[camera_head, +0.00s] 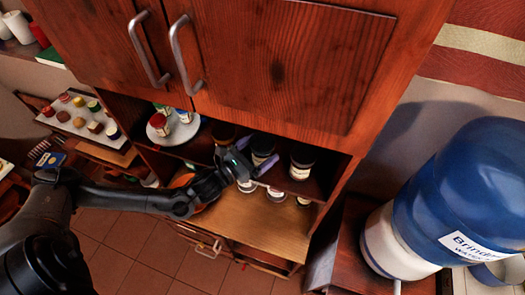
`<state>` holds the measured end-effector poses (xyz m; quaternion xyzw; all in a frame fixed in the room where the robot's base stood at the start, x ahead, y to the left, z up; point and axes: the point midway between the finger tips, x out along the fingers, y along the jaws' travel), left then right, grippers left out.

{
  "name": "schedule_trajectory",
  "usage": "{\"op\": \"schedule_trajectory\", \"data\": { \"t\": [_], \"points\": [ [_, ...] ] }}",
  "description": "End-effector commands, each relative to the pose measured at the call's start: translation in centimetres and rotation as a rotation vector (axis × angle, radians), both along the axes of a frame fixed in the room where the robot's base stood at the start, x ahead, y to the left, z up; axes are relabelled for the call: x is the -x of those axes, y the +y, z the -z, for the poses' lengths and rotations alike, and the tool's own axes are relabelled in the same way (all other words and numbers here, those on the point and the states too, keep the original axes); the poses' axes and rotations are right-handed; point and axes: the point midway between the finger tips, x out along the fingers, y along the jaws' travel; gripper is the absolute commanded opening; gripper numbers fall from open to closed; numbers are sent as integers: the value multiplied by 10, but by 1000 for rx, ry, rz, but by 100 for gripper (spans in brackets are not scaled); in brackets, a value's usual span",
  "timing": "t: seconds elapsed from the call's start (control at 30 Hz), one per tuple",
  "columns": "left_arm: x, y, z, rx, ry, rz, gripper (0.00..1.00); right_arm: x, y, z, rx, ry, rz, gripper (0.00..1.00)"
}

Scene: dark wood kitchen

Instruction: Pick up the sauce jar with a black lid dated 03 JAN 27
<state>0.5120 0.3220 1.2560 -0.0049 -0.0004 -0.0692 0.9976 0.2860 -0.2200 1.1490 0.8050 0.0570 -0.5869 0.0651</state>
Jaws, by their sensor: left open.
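Several dark-lidded jars stand on the cabinet's open shelf (324,178). One jar (302,162) is at the right, one (263,146) is just behind my left gripper, and another (223,132) is further left. Each is partly in shadow, and no date can be read, so I cannot tell which is dated 03 JAN 27. My left gripper (257,162) is open at the shelf front, its fingers close before the middle jar and partly hiding it. Contact cannot be made out. My right gripper is not in view.
A white plate (187,133) holds red and green jars at left. Closed cabinet doors (285,60) hang above. A large blue water bottle (465,190) stands at right.

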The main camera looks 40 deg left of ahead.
Motion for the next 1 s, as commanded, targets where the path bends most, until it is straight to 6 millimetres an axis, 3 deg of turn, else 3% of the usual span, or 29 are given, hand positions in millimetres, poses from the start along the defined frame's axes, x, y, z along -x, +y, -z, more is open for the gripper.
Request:
{"op": "schedule_trajectory", "data": {
  "t": [0.13, 0.4, 0.87, 1.0],
  "points": [
    [-10, -2, 0, 1, 0, 0, 100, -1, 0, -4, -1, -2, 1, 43],
    [-11, -2, 1, 0, 2, 0, 98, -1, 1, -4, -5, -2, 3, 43],
    [-11, -2, 1, 0, 1, 1, 28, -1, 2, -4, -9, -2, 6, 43],
    [-11, -2, -1, 1, -2, 0, 28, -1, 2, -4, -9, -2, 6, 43]
  ]
}}
